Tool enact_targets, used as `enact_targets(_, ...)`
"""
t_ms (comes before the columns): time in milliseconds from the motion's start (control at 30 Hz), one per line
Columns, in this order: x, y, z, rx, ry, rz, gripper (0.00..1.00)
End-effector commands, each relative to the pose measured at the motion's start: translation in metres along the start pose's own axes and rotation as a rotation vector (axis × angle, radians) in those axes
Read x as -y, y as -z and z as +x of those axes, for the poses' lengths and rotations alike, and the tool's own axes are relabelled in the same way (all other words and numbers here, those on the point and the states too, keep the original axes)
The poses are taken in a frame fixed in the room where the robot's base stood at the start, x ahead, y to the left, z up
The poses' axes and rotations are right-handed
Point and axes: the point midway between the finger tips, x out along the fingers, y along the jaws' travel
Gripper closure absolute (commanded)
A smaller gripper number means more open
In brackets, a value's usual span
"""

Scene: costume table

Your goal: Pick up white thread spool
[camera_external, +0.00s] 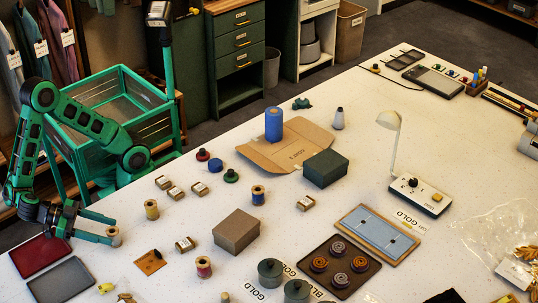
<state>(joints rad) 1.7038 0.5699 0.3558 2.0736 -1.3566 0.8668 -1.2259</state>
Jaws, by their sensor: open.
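My gripper (114,229) is low over the left part of the white table, its two green fingers pointing right and spread apart. A small pale, roundish thing (116,239) shows at the fingertips; it may be the white thread spool, but it is partly hidden and I cannot tell if a finger touches it. Other thread spools stand upright nearby: a yellow one (152,209) to the right of the gripper, a red one (204,267) further right and nearer the front, and a blue one (258,195).
A red pad (40,254) and a grey pad (62,281) lie below the gripper. A brown box (236,231), small labelled boxes (185,244) and an orange-brown patch (150,262) lie to the right. A green crate (118,100) stands beyond the table's left edge.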

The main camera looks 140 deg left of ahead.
Motion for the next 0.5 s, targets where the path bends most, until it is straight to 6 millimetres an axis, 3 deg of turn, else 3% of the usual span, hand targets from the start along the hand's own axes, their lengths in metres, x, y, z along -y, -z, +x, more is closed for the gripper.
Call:
enact_targets(267,0.0,0.001,0.021,0.001,0.001,-0.001,0.45)
enact_targets(500,0.001,0.003,0.053,-0.001,0.002,-0.001,0.45)
